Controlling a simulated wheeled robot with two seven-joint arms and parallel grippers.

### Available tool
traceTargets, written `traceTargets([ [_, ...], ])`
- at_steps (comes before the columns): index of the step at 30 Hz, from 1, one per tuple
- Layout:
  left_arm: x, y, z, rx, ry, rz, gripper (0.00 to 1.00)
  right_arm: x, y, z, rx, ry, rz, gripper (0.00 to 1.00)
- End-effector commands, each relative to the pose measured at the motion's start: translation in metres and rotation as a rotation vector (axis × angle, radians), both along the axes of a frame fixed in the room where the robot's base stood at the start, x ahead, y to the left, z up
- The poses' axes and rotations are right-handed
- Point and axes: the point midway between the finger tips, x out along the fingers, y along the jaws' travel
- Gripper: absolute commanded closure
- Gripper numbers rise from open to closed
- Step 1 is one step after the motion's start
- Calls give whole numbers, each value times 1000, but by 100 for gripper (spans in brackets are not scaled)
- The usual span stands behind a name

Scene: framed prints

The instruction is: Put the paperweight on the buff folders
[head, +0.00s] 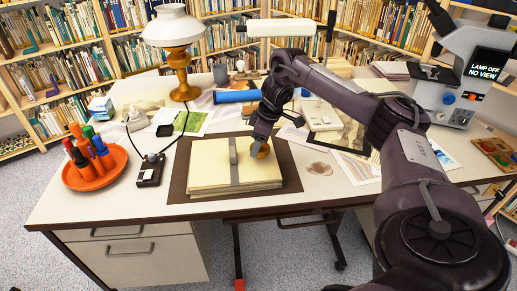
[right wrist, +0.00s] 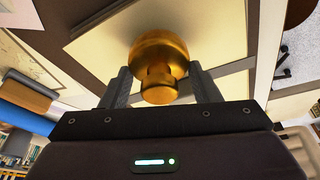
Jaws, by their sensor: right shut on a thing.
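The buff folders (head: 207,169) lie in a stack on a dark brown mat on the desk, with a grey strap across them. They also fill much of the right wrist view (right wrist: 215,38). The paperweight (right wrist: 158,55) is a round, brass-coloured knob. My right gripper (right wrist: 160,90) is shut on its narrower part. In the head view the paperweight (head: 263,151) is at the right part of the folders, partly hidden by the gripper (head: 258,143). I cannot tell whether it touches the top folder or is just above it. My left gripper is not in view.
An orange tray (head: 96,172) with several markers stands at the left, beside a small dark switch box (head: 150,170). A lamp (head: 180,60), a blue roll (head: 237,96) and papers are behind. A microscope (head: 460,75) stands at the right. The mat's (head: 290,172) right margin is clear.

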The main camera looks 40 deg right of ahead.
Motion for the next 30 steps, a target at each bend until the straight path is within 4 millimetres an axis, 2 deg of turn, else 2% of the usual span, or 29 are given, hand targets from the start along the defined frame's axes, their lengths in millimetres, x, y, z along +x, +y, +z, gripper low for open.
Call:
traceTargets([
  [1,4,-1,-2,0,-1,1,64,-1,0,-11,0,3,1,80],
  [3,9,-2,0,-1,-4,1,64,0,0,-17,0,0,0,80],
  [14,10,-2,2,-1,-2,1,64,0,0,-19,0,0,1,80],
  [15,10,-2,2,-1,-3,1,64,-1,0,-20,-1,2,1,39],
  [19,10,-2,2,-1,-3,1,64,-1,0,-20,-1,2,1,22],
  [27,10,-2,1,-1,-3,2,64,0,0,-19,-1,1,1,22],
  [30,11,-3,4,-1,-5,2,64,-1,-1,-13,-1,-1,0,22],
])
